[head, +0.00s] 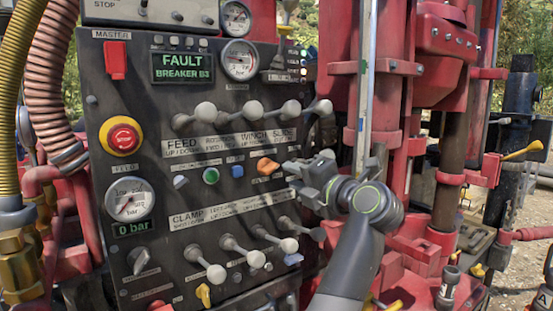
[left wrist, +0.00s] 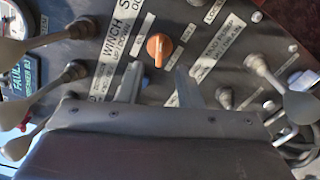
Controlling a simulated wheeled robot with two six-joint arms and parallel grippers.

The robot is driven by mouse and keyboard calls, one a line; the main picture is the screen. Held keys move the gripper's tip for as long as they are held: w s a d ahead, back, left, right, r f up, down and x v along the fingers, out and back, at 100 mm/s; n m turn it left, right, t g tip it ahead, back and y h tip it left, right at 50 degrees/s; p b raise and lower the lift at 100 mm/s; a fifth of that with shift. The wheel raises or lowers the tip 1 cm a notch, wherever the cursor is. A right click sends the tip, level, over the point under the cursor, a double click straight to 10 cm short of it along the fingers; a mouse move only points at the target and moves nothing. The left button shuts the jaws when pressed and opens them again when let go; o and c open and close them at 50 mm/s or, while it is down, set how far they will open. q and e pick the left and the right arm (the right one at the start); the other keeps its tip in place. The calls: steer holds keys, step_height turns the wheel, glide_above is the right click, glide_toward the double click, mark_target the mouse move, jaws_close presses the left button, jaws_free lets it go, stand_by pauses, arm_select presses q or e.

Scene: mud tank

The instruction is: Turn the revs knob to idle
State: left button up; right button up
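An orange knob (head: 268,166) sits on the dark control panel, right of a blue button. Its label is too small to read, so I cannot confirm that it is the revs knob. My left gripper (head: 291,178) is just right of it in the head view, pointing at the panel. In the left wrist view the orange knob (left wrist: 159,48) lies just beyond the tips, roughly centred between the two fingers. The left gripper (left wrist: 159,78) is open, with a clear gap and nothing held. My right gripper is out of view.
Grey ball-ended levers stand out above (head: 253,108) and below (head: 289,244) the knob row. A green button (head: 210,176) and a blue button (head: 237,171) are to the left. The panel display (head: 183,67) reads FAULT BREAKER B3. Red machinery (head: 390,130) stands right of the panel.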

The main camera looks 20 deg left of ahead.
mark_target(275, 169)
arm_select(q)
steer(key=p+x, duration=0.2)
steer(key=x, duration=0.4)
steer(key=shift+a, duration=0.15)
steer(key=shift+w+a, duration=0.4)
steer(key=shift+w, duration=0.05)
jaws_close()
